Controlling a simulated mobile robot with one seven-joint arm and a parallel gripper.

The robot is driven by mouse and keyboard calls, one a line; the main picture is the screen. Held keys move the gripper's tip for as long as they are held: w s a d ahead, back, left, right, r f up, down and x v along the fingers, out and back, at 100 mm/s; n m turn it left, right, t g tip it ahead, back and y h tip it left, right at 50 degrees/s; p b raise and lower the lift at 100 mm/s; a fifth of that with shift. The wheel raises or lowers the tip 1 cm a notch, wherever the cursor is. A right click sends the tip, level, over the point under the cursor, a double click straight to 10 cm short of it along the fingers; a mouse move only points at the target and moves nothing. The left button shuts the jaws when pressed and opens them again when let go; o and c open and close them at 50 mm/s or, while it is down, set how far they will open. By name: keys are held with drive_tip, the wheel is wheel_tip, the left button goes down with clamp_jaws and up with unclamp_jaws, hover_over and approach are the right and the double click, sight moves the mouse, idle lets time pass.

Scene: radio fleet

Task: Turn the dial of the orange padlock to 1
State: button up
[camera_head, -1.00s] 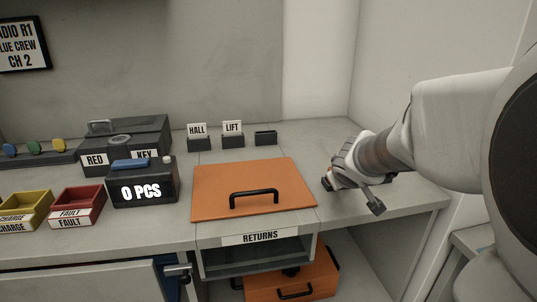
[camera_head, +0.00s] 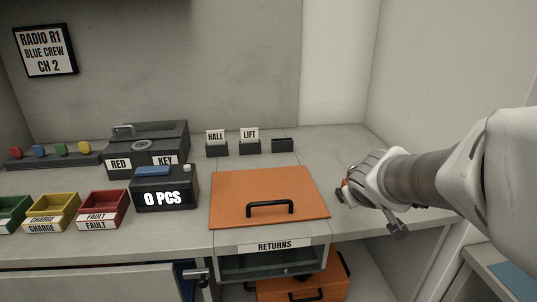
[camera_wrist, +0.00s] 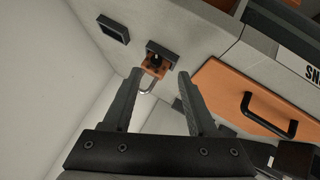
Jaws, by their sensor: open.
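The orange padlock (camera_wrist: 155,71) is small in the wrist view, with a black dial-like part (camera_wrist: 158,49) at its upper end and a metal shackle (camera_wrist: 148,86) towards the bottom. My gripper (camera_wrist: 160,72) is open and empty. Its two dark fingers point towards the padlock, one on each side of it in the picture; I cannot tell how far apart in depth they are. The number on the dial is too small to read. In the head view my gripper (camera_head: 350,193) is above the right end of the counter and mostly hides the padlock's place.
An orange lid (camera_head: 232,188) with a black handle lies left of my gripper, above the RETURNS compartment (camera_head: 275,246). A dark square holder (camera_wrist: 113,28) is near the padlock. Labelled boxes (camera_head: 216,148) stand at the back. A wall bounds the counter on the right.

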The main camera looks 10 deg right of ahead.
drive_tip(key=p+v, duration=0.3)
drive_tip(key=v, duration=0.7)
drive_tip(key=shift+w+r, duration=0.15)
drive_tip(key=shift+d, duration=0.1)
